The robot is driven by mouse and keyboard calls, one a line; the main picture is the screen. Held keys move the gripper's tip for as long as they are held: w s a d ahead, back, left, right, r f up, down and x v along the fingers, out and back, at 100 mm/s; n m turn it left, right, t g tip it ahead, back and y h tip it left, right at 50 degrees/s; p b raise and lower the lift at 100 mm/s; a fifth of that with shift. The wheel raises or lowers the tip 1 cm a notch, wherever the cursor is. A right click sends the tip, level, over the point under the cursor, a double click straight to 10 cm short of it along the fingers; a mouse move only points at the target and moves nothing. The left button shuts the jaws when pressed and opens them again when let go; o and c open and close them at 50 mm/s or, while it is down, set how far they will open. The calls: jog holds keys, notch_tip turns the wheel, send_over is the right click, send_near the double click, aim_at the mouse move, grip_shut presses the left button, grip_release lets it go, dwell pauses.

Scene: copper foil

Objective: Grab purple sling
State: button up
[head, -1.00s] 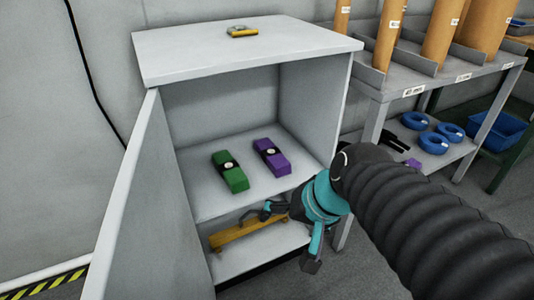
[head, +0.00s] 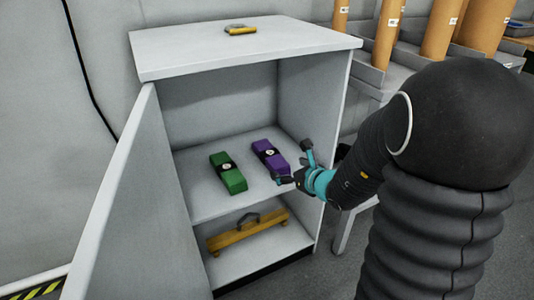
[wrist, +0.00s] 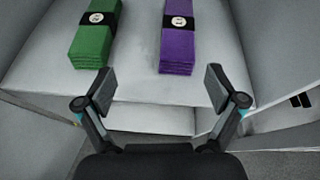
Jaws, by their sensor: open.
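The purple sling (head: 270,157) is a folded bundle with a black band and a round white label. It lies on the upper shelf of the open grey cabinet, to the right of a green sling (head: 228,172) of the same form. My gripper (head: 294,164) is at the shelf's front right, close to the near end of the purple sling. In the wrist view the purple sling (wrist: 177,37) lies ahead, between and beyond the fingertips of my gripper (wrist: 160,90). The fingers are spread, empty and apart from it.
The shelf (head: 205,205) has an open front edge. The cabinet door (head: 130,210) stands open at left. A yellow bar with a dark handle (head: 247,230) lies in the lower compartment. A small yellow item (head: 240,30) lies on the cabinet top. A rack of brown tubes (head: 440,40) stands at right.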

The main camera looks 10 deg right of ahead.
aim_at(278, 163)
jog(key=shift+m+h, duration=0.4)
jog(key=shift+m, duration=0.5)
jog(key=x, duration=0.3)
jog(key=d+x, duration=0.1)
jog(key=x, duration=0.2)
jog(key=d+f+x, duration=0.1)
jog(key=x, duration=0.2)
jog(key=shift+w+f, duration=0.1)
jog(key=shift+w, duration=0.2)
jog(key=shift+d+p+x, duration=0.1)
jog(key=shift+p+x, duration=0.1)
jog(key=shift+x, duration=1.05)
jog(key=shift+d+p+x, duration=0.15)
jog(key=shift+x, duration=1.1)
jog(key=shift+f, duration=0.1)
jog(key=c, duration=1.5)
